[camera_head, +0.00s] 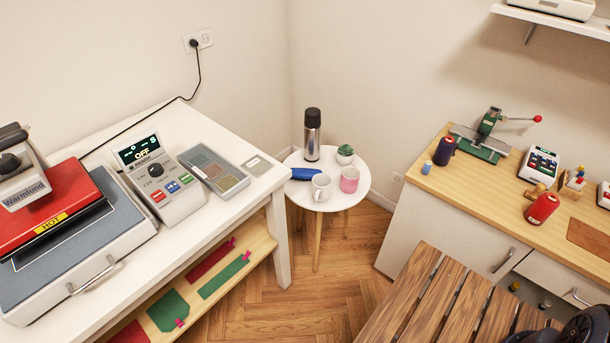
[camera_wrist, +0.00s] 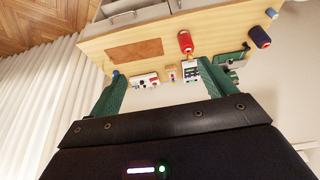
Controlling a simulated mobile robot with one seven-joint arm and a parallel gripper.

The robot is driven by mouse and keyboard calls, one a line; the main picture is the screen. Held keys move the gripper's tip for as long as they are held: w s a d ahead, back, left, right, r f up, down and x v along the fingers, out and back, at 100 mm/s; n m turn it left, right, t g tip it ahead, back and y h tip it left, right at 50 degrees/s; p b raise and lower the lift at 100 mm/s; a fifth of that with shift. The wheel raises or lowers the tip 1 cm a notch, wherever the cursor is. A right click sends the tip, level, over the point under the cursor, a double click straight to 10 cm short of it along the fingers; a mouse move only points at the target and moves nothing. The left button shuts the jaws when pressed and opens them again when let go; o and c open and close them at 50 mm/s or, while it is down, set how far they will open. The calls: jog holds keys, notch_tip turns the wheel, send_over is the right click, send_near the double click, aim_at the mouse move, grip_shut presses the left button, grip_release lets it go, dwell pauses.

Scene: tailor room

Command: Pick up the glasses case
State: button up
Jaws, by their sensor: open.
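A blue elongated object, which looks like the glasses case (camera_head: 303,173), lies at the left side of the small round white table (camera_head: 332,205) in the head view. It is close behind the white mug and in front of the steel flask. My gripper (camera_wrist: 163,84) shows in the wrist view with its two green fingers spread apart and nothing between them. It is upside down to the room and faces the wooden counter, far from the case. The case is not in the wrist view.
A flask (camera_head: 312,135), a white mug (camera_head: 321,187), a pink mug (camera_head: 349,180) and a small plant (camera_head: 345,154) crowd the round table. A white worktable (camera_head: 228,220) with a heat press stands left. A slatted wooden seat (camera_head: 440,300) is in front right.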

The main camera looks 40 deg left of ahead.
jog(key=w+a+r+n+g+y, duration=0.15)
jog(key=w+a+n, duration=0.25)
jog(key=w+a, duration=0.5)
jog(key=w+a+r+n+h, duration=0.1)
jog(key=w+a+r+n, duration=0.15)
jog(key=w+a, duration=0.7)
jog(key=w+a+f+n+y, duration=0.1)
jog(key=w+a+f+n, duration=0.25)
jog(key=a, duration=0.45)
jog(key=w+a+f+n, duration=0.2)
jog(key=w+a+f, duration=0.15)
jog(key=a, duration=0.45)
jog(key=w+a+f+n+y, duration=0.1)
jog(key=w+a+f+n, duration=0.2)
jog(key=a, duration=0.6)
jog(key=a+f+n+g, duration=0.2)
jog(key=a+f, duration=0.5)
jog(key=a, duration=0.6)
jog(key=n+g, duration=0.3)
jog(key=n, duration=0.5)
send_near(306, 171)
jog(key=x, duration=0.4)
jog(key=shift+s+f, duration=0.25)
jog(key=shift+f, duration=0.15)
jog(key=shift+w+x, duration=0.1)
jog(key=shift+x, duration=1.25)
jog(key=shift+w+x, duration=0.15)
jog(key=shift+x, duration=1.15)
jog(key=shift+a, duration=0.15)
jog(key=shift+c, duration=0.2)
